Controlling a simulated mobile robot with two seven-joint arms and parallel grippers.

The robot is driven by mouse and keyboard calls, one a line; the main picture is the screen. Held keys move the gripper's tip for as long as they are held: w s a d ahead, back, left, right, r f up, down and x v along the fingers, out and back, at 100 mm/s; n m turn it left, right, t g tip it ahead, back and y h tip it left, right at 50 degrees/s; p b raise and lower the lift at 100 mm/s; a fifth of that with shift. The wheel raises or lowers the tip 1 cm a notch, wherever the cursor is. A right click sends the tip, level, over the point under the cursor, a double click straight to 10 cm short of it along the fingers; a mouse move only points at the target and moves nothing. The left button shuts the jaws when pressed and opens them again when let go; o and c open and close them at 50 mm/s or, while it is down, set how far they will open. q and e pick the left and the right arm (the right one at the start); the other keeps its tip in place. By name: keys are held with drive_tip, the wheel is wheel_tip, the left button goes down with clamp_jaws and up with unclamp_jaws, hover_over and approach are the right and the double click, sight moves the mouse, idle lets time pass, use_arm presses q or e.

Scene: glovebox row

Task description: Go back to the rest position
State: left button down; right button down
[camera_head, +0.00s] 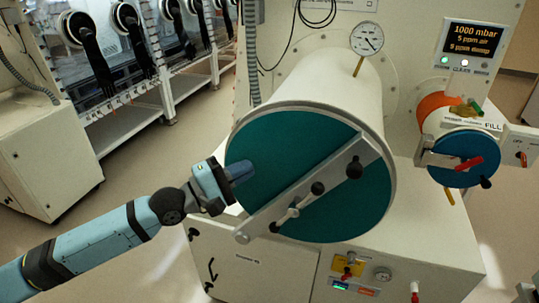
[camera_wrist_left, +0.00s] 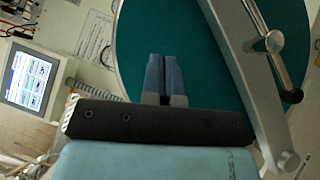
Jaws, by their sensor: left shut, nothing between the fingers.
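My left gripper (camera_head: 240,172) comes in from the left in the head view, in front of the left part of a large round teal door (camera_head: 290,140). It is shut and empty. In the left wrist view its two fingers (camera_wrist_left: 164,75) lie side by side with the teal door (camera_wrist_left: 200,30) behind them. I cannot tell whether the fingertips touch the door. A grey bar (camera_head: 310,190) with black knobs and a handle crosses the door diagonally, to the right of the gripper. My right gripper does not show.
A small chamber with a blue door (camera_head: 455,160) and red handle stands at the right. A gauge (camera_head: 367,38) and a display (camera_head: 472,42) are above. A white cabinet (camera_head: 265,268) is below. Gloveboxes with black gloves (camera_head: 92,60) line the back left. Floor (camera_head: 140,165) is open at left.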

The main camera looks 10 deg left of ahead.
use_arm(q)
drive_tip(key=s+f+m+y, duration=0.3)
drive_tip(key=s+f, duration=0.2)
drive_tip(key=f, duration=0.4)
drive_tip(key=s+f+m+y, duration=0.3)
drive_tip(key=s+f, duration=0.1)
drive_tip(key=f, duration=0.5)
drive_tip(key=s+f+m+y, duration=0.3)
drive_tip(key=s+f+m, duration=0.15)
drive_tip(key=f, duration=0.55)
drive_tip(key=s+a+f+m+g+y, duration=0.1)
drive_tip(key=s+f+m+g+y, duration=0.1)
drive_tip(key=s+f, duration=0.6)
drive_tip(key=shift+s+a+f+m+g+y, duration=0.35)
drive_tip(key=shift+s+m, duration=0.2)
drive_tip(key=shift+s, duration=0.25)
